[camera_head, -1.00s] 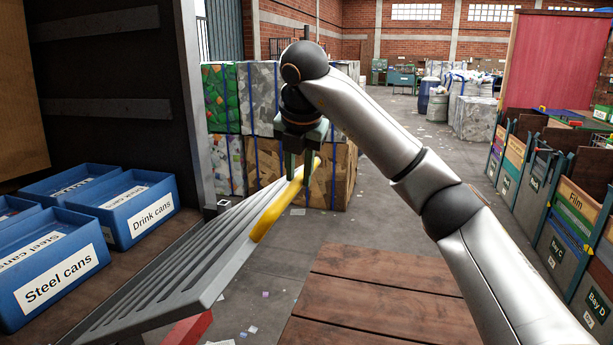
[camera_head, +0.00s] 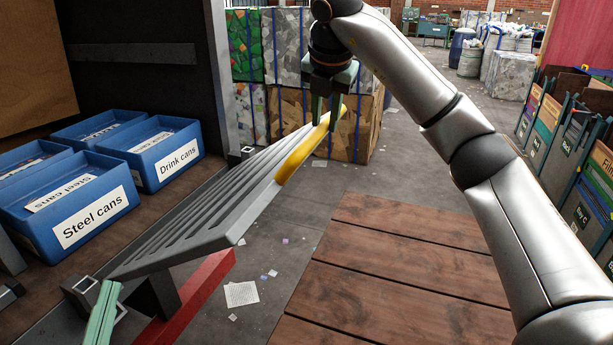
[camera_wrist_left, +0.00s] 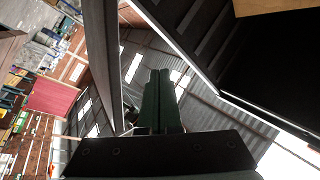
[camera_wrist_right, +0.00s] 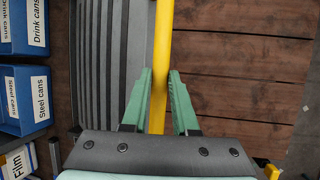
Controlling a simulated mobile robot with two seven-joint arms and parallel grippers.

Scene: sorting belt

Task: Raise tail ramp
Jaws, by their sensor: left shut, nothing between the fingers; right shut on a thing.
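The grey ribbed tail ramp (camera_head: 215,200) slopes upward away from me in the head view, with its far end higher. A yellow bar (camera_head: 295,160) runs along its right edge toward the far end. My right gripper (camera_head: 327,112) is shut on the yellow bar near that far end. In the right wrist view, its green fingers (camera_wrist_right: 160,85) sit on either side of the bar (camera_wrist_right: 163,45). My left gripper (camera_head: 103,312) shows at the lower left of the head view, beside the ramp's near end. Its fingers (camera_wrist_left: 160,85) are shut and empty.
Blue bins labelled Steel cans (camera_head: 85,222) and Drink cans (camera_head: 165,168) stand left of the ramp. A red beam (camera_head: 190,300) lies below it. Wrapped bales (camera_head: 355,130) stand behind. Wooden planks (camera_head: 400,260) lie to the right, with sorting bays (camera_head: 570,150) beyond.

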